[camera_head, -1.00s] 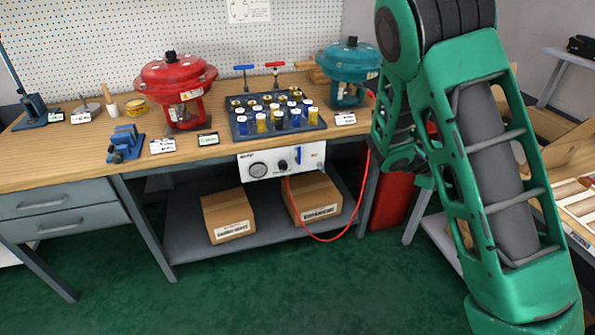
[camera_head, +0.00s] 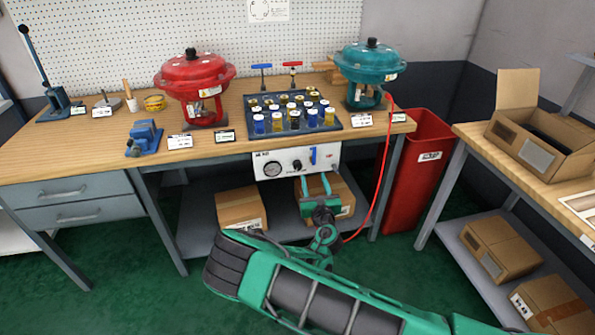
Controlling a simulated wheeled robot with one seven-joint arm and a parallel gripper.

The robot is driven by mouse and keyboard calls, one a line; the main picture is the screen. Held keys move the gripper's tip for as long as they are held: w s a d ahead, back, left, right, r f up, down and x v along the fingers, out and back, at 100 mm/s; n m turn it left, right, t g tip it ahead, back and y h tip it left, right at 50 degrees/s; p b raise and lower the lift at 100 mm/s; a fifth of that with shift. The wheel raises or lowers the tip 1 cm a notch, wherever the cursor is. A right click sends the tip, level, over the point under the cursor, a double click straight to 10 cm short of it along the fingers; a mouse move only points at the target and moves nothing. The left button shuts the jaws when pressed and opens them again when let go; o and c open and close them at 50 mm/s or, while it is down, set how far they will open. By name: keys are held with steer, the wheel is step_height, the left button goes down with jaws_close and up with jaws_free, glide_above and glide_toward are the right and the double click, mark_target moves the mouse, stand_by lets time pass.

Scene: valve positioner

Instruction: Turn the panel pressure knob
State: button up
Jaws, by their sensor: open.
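The white control panel (camera_head: 284,160) hangs under the front edge of the workbench. It carries a round gauge (camera_head: 271,168) at its left, a small dark pressure knob (camera_head: 297,164) near its middle, and a blue upright strip (camera_head: 313,155) right of the knob. My gripper (camera_head: 316,179) is open and empty, with its two teal fingers pointing up toward the panel. The fingertips appear at the panel's lower edge, below and slightly right of the knob. Whether they touch the panel cannot be told. The knob is visible and not between the fingers.
A red hose (camera_head: 384,170) runs down from the teal actuator (camera_head: 369,65) right of my gripper. Cardboard boxes (camera_head: 241,208) sit on the shelf below. A tray of fittings (camera_head: 333,123) and a red actuator (camera_head: 195,85) stand on the workbench (camera_head: 60,150). A red bin (camera_head: 410,185) stands at the right.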

mark_target(298, 167)
steer(key=w+a, duration=0.2)
steer(key=w, duration=0.1)
steer(key=w+a+f+n+y, duration=0.1)
steer(key=w+a, duration=0.1)
steer(key=w, duration=0.1)
steer(key=w+a+n, duration=0.1)
steer(key=w+a, duration=0.1)
steer(key=w, duration=0.1)
steer(key=shift+f+y, duration=0.3)
steer(key=shift+f, duration=0.05)
steer(key=shift+c, duration=0.4)
steer(key=c, duration=1)
steer(key=shift+o, duration=0.2)
steer(key=shift+a, duration=0.45)
steer(key=shift+d, duration=0.35)
